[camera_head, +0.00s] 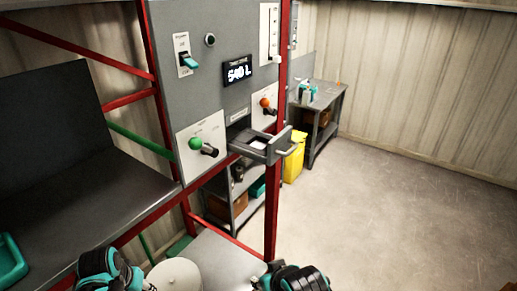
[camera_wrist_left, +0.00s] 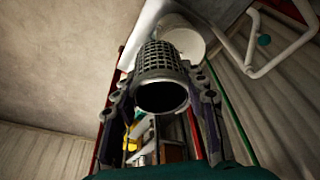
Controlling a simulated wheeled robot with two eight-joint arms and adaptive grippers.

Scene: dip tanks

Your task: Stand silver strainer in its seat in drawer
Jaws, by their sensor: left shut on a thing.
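The silver strainer (camera_wrist_left: 165,62), a mesh cylinder with a dark round opening, shows in the left wrist view. My left gripper (camera_wrist_left: 160,92) is shut on it, with one finger on each side and the opening facing the camera. In the head view the strainer and the left gripper's fingers cannot be made out. The drawer (camera_head: 279,150) is pulled out of the grey panel, its handle to the right. A pale patch shows inside it, but I cannot make out the seat's shape. My right gripper's fingers are not in view; only dark and teal parts of that arm show.
The grey panel (camera_head: 222,95) carries a green knob (camera_head: 195,143), an orange knob (camera_head: 265,102) and a display. A red post (camera_head: 272,200) stands below the drawer. A dark bench (camera_head: 70,190) is at left. Beyond are a yellow bin (camera_head: 296,160) and a side table (camera_head: 325,95). Floor at right is clear.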

